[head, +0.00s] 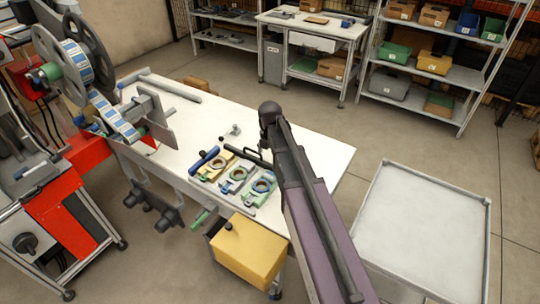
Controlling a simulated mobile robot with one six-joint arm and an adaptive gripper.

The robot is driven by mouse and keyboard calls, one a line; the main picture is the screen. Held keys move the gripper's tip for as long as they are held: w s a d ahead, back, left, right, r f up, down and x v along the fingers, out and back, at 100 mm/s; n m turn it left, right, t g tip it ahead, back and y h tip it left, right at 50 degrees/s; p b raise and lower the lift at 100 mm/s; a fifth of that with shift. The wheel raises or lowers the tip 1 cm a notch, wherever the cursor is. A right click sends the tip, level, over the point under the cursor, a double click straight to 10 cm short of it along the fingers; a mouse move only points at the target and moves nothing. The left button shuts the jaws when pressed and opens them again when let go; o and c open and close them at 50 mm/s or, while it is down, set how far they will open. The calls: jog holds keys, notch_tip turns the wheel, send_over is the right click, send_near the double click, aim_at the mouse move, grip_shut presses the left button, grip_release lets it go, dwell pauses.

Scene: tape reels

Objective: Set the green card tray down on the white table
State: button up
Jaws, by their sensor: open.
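The white table (315,160) stands in the middle of the head view. Three small flat trays, each with a ring on it, lie in a slanting row on its front half. The nearest and rightmost is the green card tray (263,197), as far as I can tell. The middle one is pale with blue (238,172) and the left one is yellow and green (205,173). My gripper (250,157) is small and dark at the end of my arm, close behind the trays and open. I see nothing in it. My arm hides part of the table's right side.
A blue roller (206,157) lies beside the left tray. A reel machine (75,60) stands at the table's left end. A yellow box (250,248) is at the front edge. A low grey-white platform (425,230) is at right. The table's back right is clear.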

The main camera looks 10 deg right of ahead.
jog(key=shift+r+p, duration=0.35)
jog(key=shift+r, duration=0.25)
jog(key=shift+s, duration=0.15)
dwell(0.3)
jog(key=s+m, duration=1.8)
jog(key=m, duration=0.9)
dwell(0.8)
